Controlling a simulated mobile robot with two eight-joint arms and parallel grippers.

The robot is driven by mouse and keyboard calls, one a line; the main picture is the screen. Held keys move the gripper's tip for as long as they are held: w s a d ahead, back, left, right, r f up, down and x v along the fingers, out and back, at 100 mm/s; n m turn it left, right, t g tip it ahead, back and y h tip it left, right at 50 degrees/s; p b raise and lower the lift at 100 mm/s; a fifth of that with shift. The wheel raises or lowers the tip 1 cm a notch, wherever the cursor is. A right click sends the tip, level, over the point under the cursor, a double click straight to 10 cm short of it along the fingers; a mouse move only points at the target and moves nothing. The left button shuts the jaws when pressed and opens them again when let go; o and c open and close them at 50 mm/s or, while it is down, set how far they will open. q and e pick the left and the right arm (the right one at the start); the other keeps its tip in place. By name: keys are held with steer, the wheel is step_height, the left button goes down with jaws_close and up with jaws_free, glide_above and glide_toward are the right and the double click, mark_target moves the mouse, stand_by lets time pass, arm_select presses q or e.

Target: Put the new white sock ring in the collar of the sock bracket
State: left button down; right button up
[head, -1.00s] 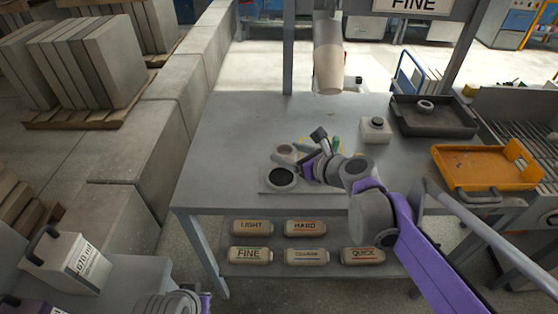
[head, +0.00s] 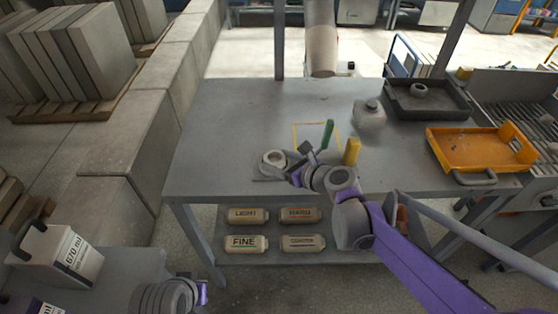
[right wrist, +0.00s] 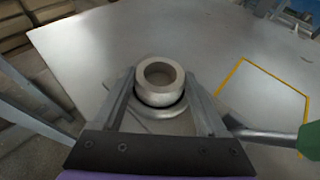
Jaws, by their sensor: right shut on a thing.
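The white sock ring (head: 272,157) is near the front middle of the bench, and it also shows in the right wrist view (right wrist: 160,69). My right gripper (head: 285,166) is shut on it, with a finger on each side in the right wrist view (right wrist: 160,88). The sock bracket (right wrist: 157,113) is directly under the ring, its collar mostly hidden by the ring. The ring looks level and lined up with the collar. I cannot tell whether it is in the collar or just above it.
A green-handled tool (head: 327,134) and a yellow block (head: 352,151) stand close to my right gripper. A pale bottle (head: 370,113), a black tray (head: 428,104) holding another ring (head: 419,90), and an orange tray (head: 476,147) are to the right. The bench's left side is clear.

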steer(key=shift+f, duration=0.2)
steer(key=o, duration=1.3)
steer(key=shift+r, duration=0.2)
